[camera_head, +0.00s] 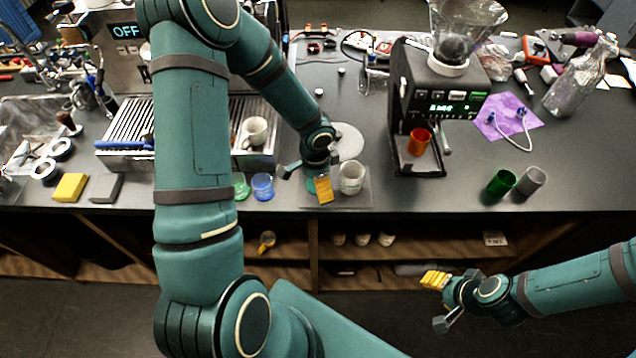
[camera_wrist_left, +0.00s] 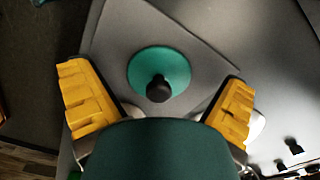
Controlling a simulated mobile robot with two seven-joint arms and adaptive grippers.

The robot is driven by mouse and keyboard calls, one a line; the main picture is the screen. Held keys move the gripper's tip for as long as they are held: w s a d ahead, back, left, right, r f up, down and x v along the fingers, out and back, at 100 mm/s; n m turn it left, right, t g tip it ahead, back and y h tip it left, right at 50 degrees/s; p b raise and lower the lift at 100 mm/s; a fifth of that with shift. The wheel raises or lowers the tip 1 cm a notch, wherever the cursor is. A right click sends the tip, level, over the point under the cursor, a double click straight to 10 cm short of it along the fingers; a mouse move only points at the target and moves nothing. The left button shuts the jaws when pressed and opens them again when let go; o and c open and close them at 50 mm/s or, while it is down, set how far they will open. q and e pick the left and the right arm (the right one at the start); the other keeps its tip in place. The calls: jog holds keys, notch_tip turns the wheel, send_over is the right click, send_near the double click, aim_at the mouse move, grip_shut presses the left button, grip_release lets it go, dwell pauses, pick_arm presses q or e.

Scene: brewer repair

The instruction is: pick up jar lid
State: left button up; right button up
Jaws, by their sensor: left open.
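The jar lid is a green disc with a black knob. In the left wrist view the lid (camera_wrist_left: 143,64) lies knob up on a grey mat (camera_wrist_left: 185,30), centred between my fingers. In the head view a green edge of the lid (camera_head: 311,185) shows beside the yellow fingertip, the rest hidden by the gripper. My left gripper (camera_head: 308,181) points down over it, open and empty; its yellow fingers (camera_wrist_left: 160,103) are spread on either side of the lid, apart from it. My right gripper (camera_head: 441,302) is open and empty in front of the counter at lower right.
A white jar (camera_head: 351,178) stands just right of my left gripper on the mat (camera_head: 361,200). Blue (camera_head: 262,186) and green cups stand to its left. A black grinder (camera_head: 417,165) holds an orange cup (camera_head: 419,141). The front counter between mat and green cup (camera_head: 501,183) is clear.

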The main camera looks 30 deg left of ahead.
pick_arm(q)
jog(key=c, duration=1.1)
jog(key=shift+o, duration=0.2)
